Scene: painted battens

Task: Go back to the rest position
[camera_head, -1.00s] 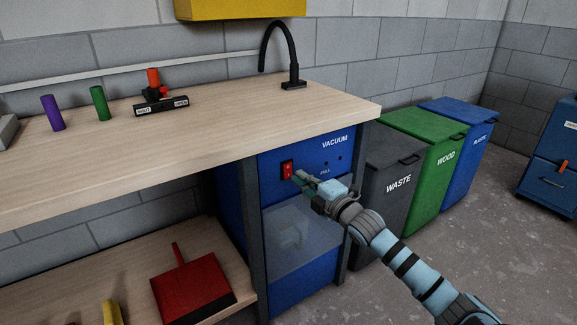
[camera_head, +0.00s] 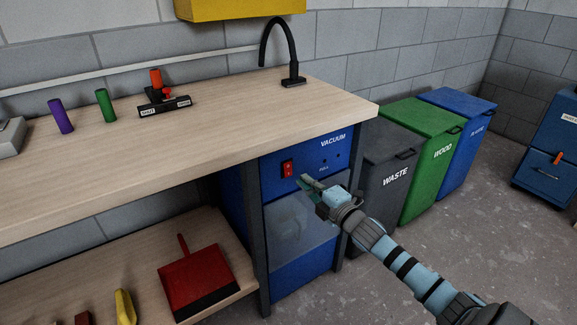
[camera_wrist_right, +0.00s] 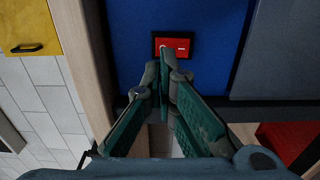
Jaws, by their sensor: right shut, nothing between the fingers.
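My right gripper (camera_head: 308,184) is shut and empty in front of the blue vacuum cabinet (camera_head: 290,205). Its fingertips are apart from the red switch (camera_head: 287,169) on the cabinet's front, a little below and to the right of it in the head view. In the right wrist view the closed green fingers (camera_wrist_right: 164,62) point toward the red switch (camera_wrist_right: 173,47). My left gripper is not in view.
The wooden workbench (camera_head: 215,125) carries purple and green cylinders and a black fixture. A red dustpan (camera_head: 195,282) lies on the lower shelf. Waste (camera_head: 387,160), wood (camera_head: 425,118) and plastic bins stand to the right.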

